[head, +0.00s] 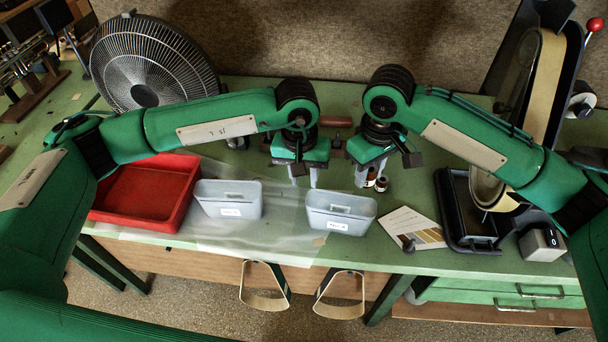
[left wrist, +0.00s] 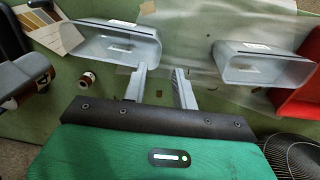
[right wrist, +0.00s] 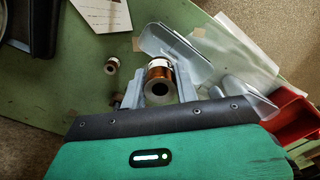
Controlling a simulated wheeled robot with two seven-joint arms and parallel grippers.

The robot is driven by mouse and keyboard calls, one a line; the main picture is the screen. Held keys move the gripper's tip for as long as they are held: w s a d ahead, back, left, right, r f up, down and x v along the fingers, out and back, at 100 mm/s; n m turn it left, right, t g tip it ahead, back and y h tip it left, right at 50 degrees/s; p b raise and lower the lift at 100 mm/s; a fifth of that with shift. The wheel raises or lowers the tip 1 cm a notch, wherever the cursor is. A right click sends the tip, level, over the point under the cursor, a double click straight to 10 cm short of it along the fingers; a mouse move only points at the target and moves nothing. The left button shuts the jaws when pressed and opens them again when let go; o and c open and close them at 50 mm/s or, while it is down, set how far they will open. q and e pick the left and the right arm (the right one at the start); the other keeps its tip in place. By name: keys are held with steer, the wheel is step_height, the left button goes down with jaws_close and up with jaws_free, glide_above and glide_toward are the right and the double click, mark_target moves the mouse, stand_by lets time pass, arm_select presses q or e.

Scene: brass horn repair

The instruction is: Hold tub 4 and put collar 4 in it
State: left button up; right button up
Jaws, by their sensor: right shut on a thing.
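Two pale grey tubs with white labels stand at the bench front. The right one (head: 340,210) seems to read 4; the left one's (head: 228,198) label is too small to read. My left gripper (head: 304,178) is open and empty just behind the right tub. In the left wrist view that tub (left wrist: 115,45) lies ahead and left of my fingers, not between them. My right gripper (head: 370,172) is shut on a copper-brown collar with a white band (right wrist: 158,78), right of and behind the right tub. Whether it is lifted is unclear.
A second, smaller-looking brown collar (head: 381,184) stands on the bench near my right gripper. A red tray (head: 178,213) is at left, a fan (head: 150,65) behind it. A colour card (head: 412,228) and a black tray (head: 445,205) lie at right. Clear sheeting lies under the tubs.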

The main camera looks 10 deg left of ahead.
mark_target(307, 208)
arm_select(q)
steer(key=f, duration=1.2)
steer(key=shift+s+d, duration=0.15)
steer(key=shift+d, duration=0.2)
jaws_close()
